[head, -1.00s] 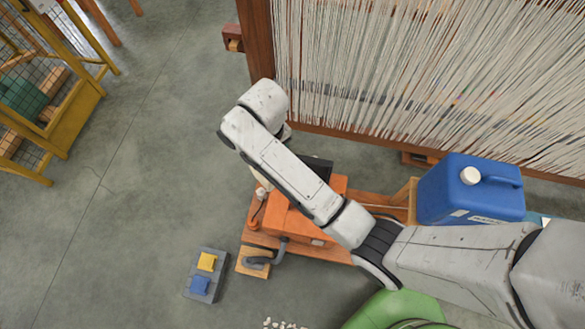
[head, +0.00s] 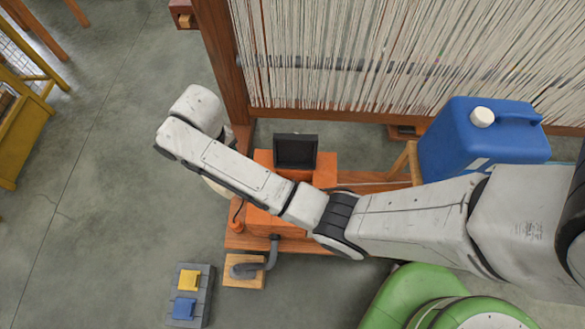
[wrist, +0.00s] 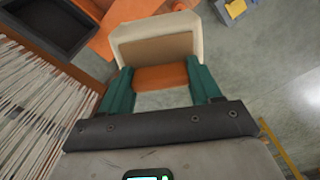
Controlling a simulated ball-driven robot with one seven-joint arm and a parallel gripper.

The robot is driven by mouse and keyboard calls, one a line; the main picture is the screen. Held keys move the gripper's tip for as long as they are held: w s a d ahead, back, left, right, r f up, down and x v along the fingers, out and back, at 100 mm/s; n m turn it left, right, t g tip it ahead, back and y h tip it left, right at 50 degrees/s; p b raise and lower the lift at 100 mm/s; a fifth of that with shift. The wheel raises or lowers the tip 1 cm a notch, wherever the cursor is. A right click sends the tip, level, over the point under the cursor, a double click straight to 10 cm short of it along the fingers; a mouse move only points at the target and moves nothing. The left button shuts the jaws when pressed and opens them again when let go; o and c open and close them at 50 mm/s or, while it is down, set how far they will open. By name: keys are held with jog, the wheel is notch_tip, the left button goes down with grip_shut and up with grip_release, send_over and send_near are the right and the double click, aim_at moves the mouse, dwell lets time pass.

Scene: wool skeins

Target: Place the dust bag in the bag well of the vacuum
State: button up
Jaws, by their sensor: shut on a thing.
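My gripper (wrist: 160,76) has teal fingers shut on the orange part of the dust bag (wrist: 157,46), which has a cream body with a brown panel. The bag is off to one side of the well, clear of it. In the head view my gripper is hidden under the arm, and only a cream bit shows below it.
A wooden loom (head: 213,60) with white threads stands behind the vacuum. A blue jug (head: 480,145) stands to its right. A grey block with yellow and blue pieces (head: 188,295) and a grey hose on a wooden block (head: 245,270) lie in front.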

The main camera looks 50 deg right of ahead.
jog(key=f+b, duration=0.2)
jog(key=f, duration=0.1)
jog(key=w+f+b, duration=0.1)
jog(key=f+b, duration=0.2)
jog(key=shift+w+d+f, duration=0.1)
jog(key=shift+w+f, duration=0.05)
jog(key=shift+f, duration=0.05)
jog(key=shift+s+d+f+m+b, duration=0.3)
jog(key=shift+d+f+m, duration=0.1)
jog(key=shift+d, duration=0.15)
jog(key=shift+s+d+f+m+b, duration=0.2)
jog(key=shift+d+f+m+b, duration=0.15)
jog(key=shift+d, duration=0.2)
jog(key=s+d+r+m+p, duration=0.2)
jog(key=s+d+m+p, duration=0.3)
jog(key=s+d+m, duration=0.6)
notch_tip(320, 180, down, 18)
jog(key=s+n+b, duration=0.1)
jog(key=b, duration=0.4)
jog(key=shift+s+d+f, duration=0.15)
jog(key=shift+d, duration=0.2)
jog(key=shift+f, duration=0.1)
jog(key=o, duration=1.4)
